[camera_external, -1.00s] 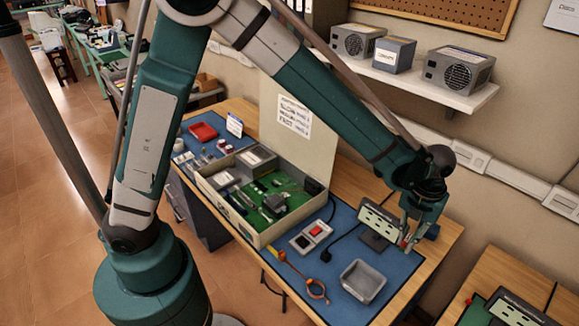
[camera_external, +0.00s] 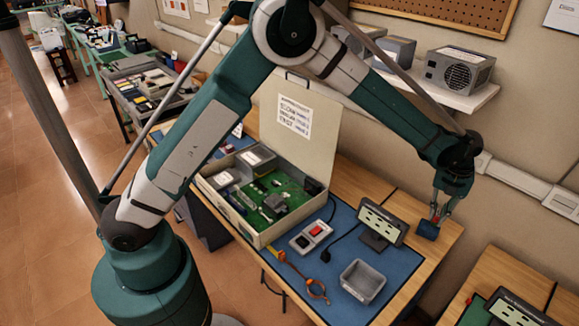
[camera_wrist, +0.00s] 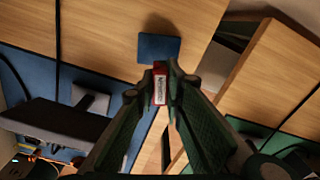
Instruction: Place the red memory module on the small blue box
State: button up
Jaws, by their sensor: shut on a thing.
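The red memory module (camera_wrist: 160,86) with a white label is pinched between the fingertips of my gripper (camera_wrist: 160,94) in the wrist view. In the external view my gripper (camera_external: 437,212) points down at the right end of the workbench, and a bit of red shows between its fingers. The small blue box (camera_external: 427,231) sits on the bare wood just below the fingertips. In the wrist view the blue box (camera_wrist: 158,48) lies just beyond the module's far end. I cannot tell whether the module touches it.
A dark monitor-like display (camera_external: 382,222) stands left of the blue box. A grey tray (camera_external: 363,281), a small unit with a red part (camera_external: 311,237) and an open case with a green circuit board (camera_external: 265,205) are on the blue mat. A second bench (camera_external: 497,270) is at the right.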

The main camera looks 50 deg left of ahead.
aim_at(430, 226)
jog(key=shift+w+a+f+n+p, duration=0.1)
jog(key=shift+w+a+n+p, duration=0.15)
jog(key=shift+w, duration=0.35)
jog(key=shift+w+a+n+p, duration=0.15)
jog(key=shift+w+a+p, duration=0.15)
jog(key=shift+w, duration=0.3)
jog(key=shift+f, duration=0.1)
jog(key=shift+f, duration=2.4)
jog(key=shift+f+b, duration=0.15)
jog(key=shift+b, duration=0.15)
jog(key=o, duration=0.8)
jog(key=shift+r, duration=2.2)
